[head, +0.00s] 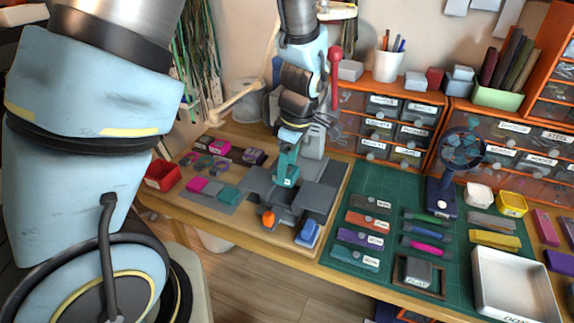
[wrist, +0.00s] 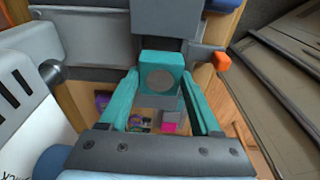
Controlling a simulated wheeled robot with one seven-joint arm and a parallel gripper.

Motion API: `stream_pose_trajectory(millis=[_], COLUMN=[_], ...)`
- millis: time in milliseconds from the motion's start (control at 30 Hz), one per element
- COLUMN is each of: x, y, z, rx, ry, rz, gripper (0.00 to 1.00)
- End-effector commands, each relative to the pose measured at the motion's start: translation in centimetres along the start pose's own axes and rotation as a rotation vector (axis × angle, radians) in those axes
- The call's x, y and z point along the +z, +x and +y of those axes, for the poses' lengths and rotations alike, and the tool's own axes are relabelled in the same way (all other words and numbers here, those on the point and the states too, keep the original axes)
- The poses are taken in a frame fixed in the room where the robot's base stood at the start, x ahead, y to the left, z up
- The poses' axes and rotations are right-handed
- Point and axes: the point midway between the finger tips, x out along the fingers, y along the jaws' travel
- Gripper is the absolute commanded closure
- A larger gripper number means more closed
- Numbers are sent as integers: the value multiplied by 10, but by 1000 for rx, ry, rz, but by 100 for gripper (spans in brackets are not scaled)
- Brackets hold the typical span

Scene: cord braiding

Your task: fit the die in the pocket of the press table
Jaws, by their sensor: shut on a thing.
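My gripper (head: 288,160) has teal fingers and is over the middle of the dark grey press table (head: 315,197). In the wrist view my gripper (wrist: 163,90) is shut on a teal block with a round grey disc on its face, which I take as the die (wrist: 160,80). In the head view the die (head: 287,178) shows as a teal piece low at the fingers, among the dark plates. The pocket is hidden behind the die and fingers. I cannot tell whether the die touches the table or is in the pocket.
An orange knob (head: 268,218) and a blue handle (head: 308,232) stand at the press's front. Magenta, grey and teal blocks (head: 212,188) lie on a grey mat at left, beside a red bin (head: 162,175). A green cutting mat (head: 372,185) with labelled tools lies right.

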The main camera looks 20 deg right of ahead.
Motion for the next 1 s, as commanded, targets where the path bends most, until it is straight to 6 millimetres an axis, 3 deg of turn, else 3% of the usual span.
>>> stream_pose_trajectory(millis=[533,1000], x=[6,8], y=[43,49], z=[0,0], rx=[-2,0], ry=[-1,0], rz=[0,0], gripper=[100,100])
